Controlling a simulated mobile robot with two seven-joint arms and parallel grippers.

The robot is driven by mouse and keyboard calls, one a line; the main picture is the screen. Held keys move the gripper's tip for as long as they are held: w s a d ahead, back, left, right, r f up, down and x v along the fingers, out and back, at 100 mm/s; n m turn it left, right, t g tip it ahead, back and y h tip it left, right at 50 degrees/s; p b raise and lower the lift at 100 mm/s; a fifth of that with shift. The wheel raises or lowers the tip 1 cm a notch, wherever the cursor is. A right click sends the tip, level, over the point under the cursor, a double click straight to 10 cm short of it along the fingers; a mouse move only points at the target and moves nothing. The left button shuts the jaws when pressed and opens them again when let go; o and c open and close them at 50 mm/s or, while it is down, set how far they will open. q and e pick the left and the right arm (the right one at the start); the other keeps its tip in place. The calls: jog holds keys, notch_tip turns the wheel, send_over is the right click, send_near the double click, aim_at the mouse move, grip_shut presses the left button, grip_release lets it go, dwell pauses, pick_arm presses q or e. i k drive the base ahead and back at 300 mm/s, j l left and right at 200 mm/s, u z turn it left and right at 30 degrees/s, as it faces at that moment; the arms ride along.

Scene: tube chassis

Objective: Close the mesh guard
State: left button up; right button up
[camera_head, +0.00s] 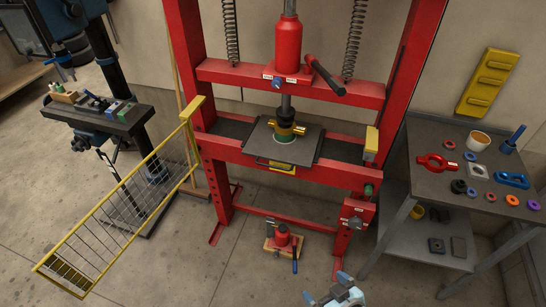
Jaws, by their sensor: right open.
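The mesh guard (133,200) has a yellow frame with wire mesh. It stands swung open to the left of the red press (215,145), with its inner end at the press's left post and its free end out toward the lower left. My right gripper (328,289) shows at the bottom edge, right of centre, with blue-tipped fingers. It is open and empty, in front of the press and far from the guard. My left gripper is not in view.
A grey bench (440,185) with rings and tools stands at the right. A drill press (110,115) stands behind the guard at the left. A small red jack (282,240) sits on the floor under the press. The floor at lower centre-left is clear.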

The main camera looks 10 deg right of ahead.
aim_at(53, 263)
jog(key=i+j, duration=0.1)
jog(key=j, duration=0.85)
jog(key=i+j, duration=0.15)
jog(key=j, duration=0.75)
jog(key=i+j+z, duration=0.25)
jog(key=j+z, duration=0.25)
jog(key=i+j+z, duration=0.25)
jog(key=j, duration=0.2)
jog(key=i+j+z, duration=0.1)
jog(key=j+z, duration=1.15)
jog(key=j, duration=0.15)
